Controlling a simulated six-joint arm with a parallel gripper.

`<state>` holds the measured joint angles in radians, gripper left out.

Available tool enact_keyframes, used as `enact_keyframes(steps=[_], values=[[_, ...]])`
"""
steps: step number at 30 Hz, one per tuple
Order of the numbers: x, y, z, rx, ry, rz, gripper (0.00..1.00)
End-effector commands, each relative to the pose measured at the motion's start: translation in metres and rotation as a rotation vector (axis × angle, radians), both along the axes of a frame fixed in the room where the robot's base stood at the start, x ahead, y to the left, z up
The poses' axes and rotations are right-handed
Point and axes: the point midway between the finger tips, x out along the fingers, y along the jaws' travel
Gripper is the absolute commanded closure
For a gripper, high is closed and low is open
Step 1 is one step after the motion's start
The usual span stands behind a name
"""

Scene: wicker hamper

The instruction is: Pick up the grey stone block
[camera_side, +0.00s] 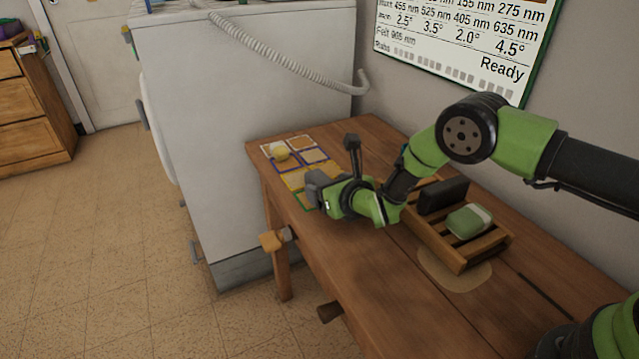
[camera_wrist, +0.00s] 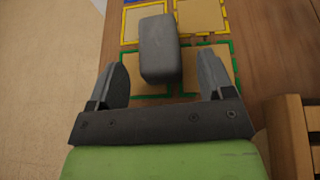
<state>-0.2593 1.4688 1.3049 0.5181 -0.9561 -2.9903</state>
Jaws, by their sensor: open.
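The grey stone block (camera_wrist: 160,48) lies on the table in the wrist view, across the yellow- and green-outlined squares. Its near end lies between the two fingers of my gripper (camera_wrist: 169,80). The fingers are open, with a gap on each side of the block. In the side view my gripper (camera_side: 318,188) is low over the outlined squares, and I cannot clearly tell the block from the gripper there.
A wooden slatted crate (camera_side: 455,248) holds a green-and-white block (camera_side: 468,221) and a dark block (camera_side: 442,196). The wooden table (camera_side: 350,250) is clear in front; a white cabinet (camera_side: 245,130) stands behind.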

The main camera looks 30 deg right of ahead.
Motion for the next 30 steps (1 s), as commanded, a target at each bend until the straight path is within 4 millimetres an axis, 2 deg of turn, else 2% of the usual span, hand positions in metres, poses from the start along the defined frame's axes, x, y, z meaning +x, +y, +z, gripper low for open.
enact_keyframes(steps=[6,12,13,14,23,30], values=[[0.000,0.000,0.000,0.000,0.000,0.000,0.28],[0.000,0.000,0.000,0.000,0.000,0.000,0.74],[0.000,0.000,0.000,0.000,0.000,0.000,0.81],[0.000,0.000,0.000,0.000,0.000,0.000,0.83],[0.000,0.000,0.002,0.000,-0.003,0.000,0.83],[0.001,0.000,0.023,0.001,-0.005,0.001,0.83]])
